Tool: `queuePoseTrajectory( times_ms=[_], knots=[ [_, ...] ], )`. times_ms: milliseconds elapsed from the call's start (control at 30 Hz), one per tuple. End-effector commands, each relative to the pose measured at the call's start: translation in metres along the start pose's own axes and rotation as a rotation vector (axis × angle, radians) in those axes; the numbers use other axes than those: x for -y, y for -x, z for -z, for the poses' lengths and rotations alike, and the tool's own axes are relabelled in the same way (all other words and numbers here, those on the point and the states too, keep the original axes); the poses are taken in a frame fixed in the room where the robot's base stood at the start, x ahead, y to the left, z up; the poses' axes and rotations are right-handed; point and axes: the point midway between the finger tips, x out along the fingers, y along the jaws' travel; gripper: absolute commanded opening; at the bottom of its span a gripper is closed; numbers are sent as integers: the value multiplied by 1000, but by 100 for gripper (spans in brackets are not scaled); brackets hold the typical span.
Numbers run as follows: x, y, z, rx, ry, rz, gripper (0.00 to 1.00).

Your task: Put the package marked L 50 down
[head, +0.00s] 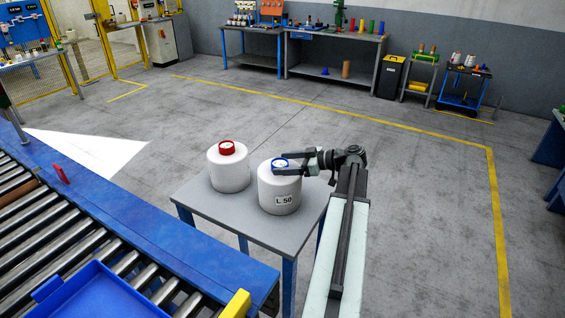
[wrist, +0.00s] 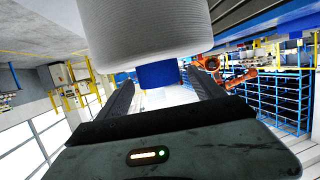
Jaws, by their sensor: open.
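The package marked L 50 (head: 279,190) is a white bobbin with a blue core end. It stands upright on a small grey-topped table (head: 236,222). My gripper (head: 278,165) is at its top, with the fingers reaching in from the right at the height of the blue core end (head: 280,162). In the wrist view the white yarn body (wrist: 145,30) and blue core (wrist: 157,74) show between the two open fingers. The core looks apart from both fingers. My gripper (wrist: 158,82) is open.
A second white bobbin with a red core end (head: 228,168) stands left of L 50 on the same table. A roller conveyor (head: 75,240) with a blue tray (head: 105,295) lies at left. Workbenches (head: 335,55) line the back wall. The floor behind the table is clear.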

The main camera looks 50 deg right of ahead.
Motion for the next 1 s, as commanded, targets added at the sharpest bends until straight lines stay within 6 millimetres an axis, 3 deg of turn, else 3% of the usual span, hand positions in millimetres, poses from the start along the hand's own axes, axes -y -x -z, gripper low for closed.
queuePoseTrajectory(
  times_ms=[200, 400, 567, 1000],
  knots=[
    [-1, 59, 4, 0, -1, -5, 77],
    [-1, 94, 2, 0, 0, -4, 77],
    [0, 104, 0, 0, 0, -3, 77],
    [0, 104, 0, 0, 0, -3, 77]
  ],
)
